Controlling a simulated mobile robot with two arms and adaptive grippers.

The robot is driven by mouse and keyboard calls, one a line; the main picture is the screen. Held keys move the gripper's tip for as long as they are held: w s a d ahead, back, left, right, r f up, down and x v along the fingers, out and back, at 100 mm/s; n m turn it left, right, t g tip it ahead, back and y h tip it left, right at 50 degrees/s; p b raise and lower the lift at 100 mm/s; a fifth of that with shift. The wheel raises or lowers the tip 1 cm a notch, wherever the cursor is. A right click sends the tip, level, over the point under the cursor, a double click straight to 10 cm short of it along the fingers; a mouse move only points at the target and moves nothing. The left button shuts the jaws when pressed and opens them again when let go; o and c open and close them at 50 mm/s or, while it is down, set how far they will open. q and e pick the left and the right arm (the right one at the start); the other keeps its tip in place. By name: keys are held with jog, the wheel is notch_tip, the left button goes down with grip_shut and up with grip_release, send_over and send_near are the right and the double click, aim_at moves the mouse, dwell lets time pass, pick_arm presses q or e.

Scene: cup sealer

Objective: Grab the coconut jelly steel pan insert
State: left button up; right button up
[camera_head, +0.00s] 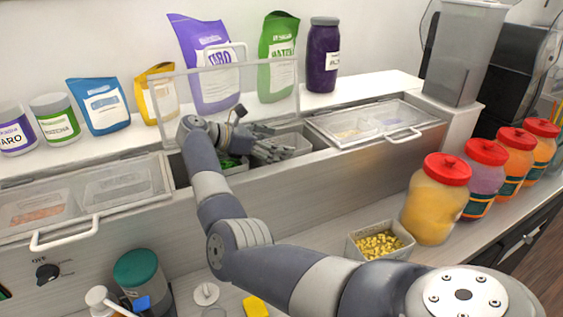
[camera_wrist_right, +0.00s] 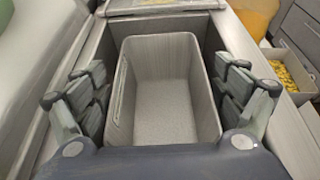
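A grey steel pan insert (camera_wrist_right: 165,47) sits in the open well of the counter, centred in the right wrist view. Its floor looks pale and speckled; I cannot tell whether that is jelly or bare metal, and no label shows. In the head view its rim (camera_head: 302,143) shows beside my right gripper (camera_head: 272,143), which is over the open well. In the right wrist view my right gripper (camera_wrist_right: 160,100) is open, with one finger on each side of the pan and visible gaps to its walls. My left gripper is not in view.
A raised clear lid (camera_head: 270,78) stands behind the well. Closed lidded wells lie left (camera_head: 85,200) and right (camera_head: 370,122). A tub of yellow pieces (camera_head: 380,245) and red-capped jars (camera_head: 436,205) stand at front right. Bags line the back shelf.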

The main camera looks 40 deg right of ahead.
jog(key=c, duration=1.2)
jog(key=shift+r, duration=0.1)
